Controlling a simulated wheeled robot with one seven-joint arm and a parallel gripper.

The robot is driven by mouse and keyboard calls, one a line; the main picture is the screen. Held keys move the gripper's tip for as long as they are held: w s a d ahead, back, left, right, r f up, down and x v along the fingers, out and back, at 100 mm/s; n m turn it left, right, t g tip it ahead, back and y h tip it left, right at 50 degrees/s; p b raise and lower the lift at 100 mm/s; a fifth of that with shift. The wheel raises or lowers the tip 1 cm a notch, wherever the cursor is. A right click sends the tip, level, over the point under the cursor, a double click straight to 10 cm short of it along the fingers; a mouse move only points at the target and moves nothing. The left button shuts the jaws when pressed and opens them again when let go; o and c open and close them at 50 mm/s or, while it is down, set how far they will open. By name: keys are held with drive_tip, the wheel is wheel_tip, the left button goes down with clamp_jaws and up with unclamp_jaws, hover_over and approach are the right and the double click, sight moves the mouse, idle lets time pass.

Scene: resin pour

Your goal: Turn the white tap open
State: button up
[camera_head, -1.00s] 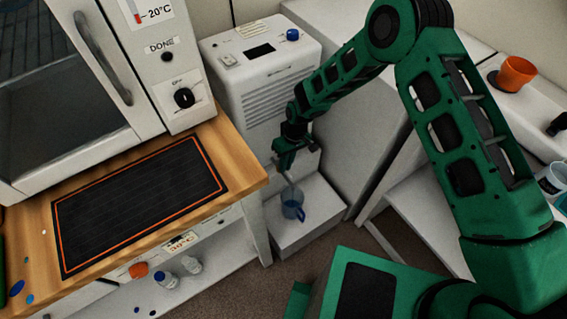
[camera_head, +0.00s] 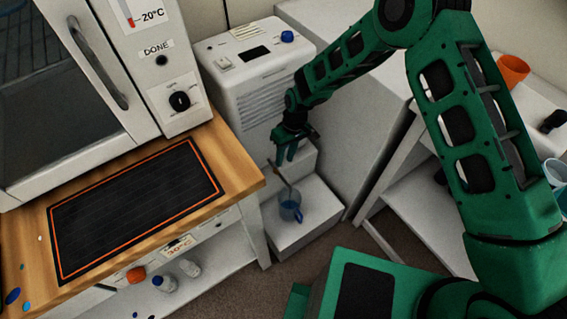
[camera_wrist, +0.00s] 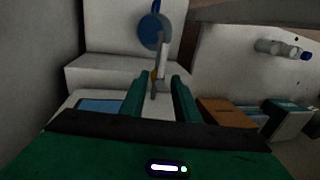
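My gripper (camera_head: 286,158) points down in front of the white unit (camera_head: 262,95), above a blue cup (camera_head: 290,213) on a low white step. In the wrist view my gripper (camera_wrist: 158,92) is open, its two green fingers apart. A narrow pale, lever-like piece (camera_wrist: 162,60) stands between or just beyond the fingertips, with a small orange patch beside it. I cannot tell for sure whether it is the white tap or whether a finger touches it. The blue cup (camera_wrist: 150,33) shows behind it. A thin brownish piece (camera_head: 283,178) runs from below my gripper toward the cup.
The wooden table (camera_head: 236,165) with a black mat stands left of my gripper. A tall grey-white cabinet (camera_head: 350,140) is close on the right. An orange cup (camera_head: 513,69) is at far right.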

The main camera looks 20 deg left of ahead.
drive_tip(key=r, duration=0.4)
drive_tip(key=w+r, duration=0.1)
drive_tip(key=shift+d+r, duration=0.35)
drive_tip(key=shift+r, duration=0.05)
